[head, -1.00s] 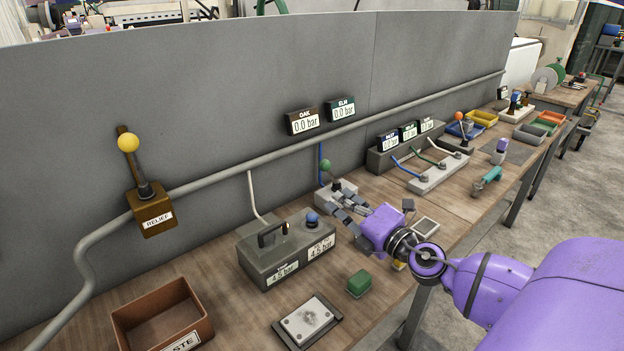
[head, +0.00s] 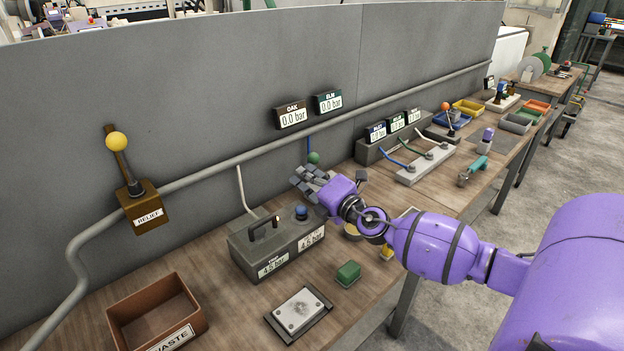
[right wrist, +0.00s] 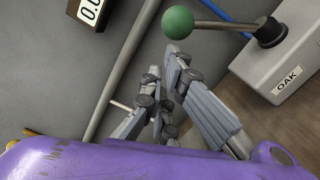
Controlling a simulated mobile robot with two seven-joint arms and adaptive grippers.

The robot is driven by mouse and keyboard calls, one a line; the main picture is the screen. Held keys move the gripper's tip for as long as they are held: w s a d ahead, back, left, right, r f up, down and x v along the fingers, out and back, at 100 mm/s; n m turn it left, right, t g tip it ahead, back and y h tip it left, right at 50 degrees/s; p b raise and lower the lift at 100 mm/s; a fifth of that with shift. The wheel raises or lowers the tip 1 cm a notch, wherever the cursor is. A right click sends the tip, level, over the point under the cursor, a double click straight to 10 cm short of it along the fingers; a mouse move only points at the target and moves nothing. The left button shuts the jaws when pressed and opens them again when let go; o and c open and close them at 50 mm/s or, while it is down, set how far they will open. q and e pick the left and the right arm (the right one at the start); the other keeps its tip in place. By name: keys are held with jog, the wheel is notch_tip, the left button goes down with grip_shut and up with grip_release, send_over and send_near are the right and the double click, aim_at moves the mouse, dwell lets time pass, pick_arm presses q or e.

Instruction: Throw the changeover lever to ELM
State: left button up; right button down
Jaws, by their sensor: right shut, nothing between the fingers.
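The lever with a green ball knob (head: 313,158) stands against the grey panel, below the OAK (head: 291,116) and ELM (head: 328,102) gauges, both reading 0.0 bar. In the right wrist view its knob (right wrist: 178,22) sits at the end of a metal rod, pivoting on a pale box (right wrist: 285,70). The visible label on the box reads OAK; any other label is out of view. My right gripper (head: 303,180) is shut and empty, and hides the box in the head view. In the right wrist view its fingertips (right wrist: 164,64) are just short of the knob, apparently apart from it.
A grey unit with a handle and blue knob (head: 262,246) stands left of my right gripper. The relief lever (head: 148,208) is mounted on the panel at left. A pipe (head: 230,163) runs along the panel. A green block (head: 348,273) and waste bin (head: 133,316) are in front.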

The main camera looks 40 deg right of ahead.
pick_arm(q)
jog(key=shift+s, duration=0.2)
jog(key=shift+w+r, duration=0.1)
pick_arm(e)
jog(key=shift+d+r+m, duration=0.25)
jog(key=shift+r+m, duration=0.05)
jog(key=shift+r, duration=0.05)
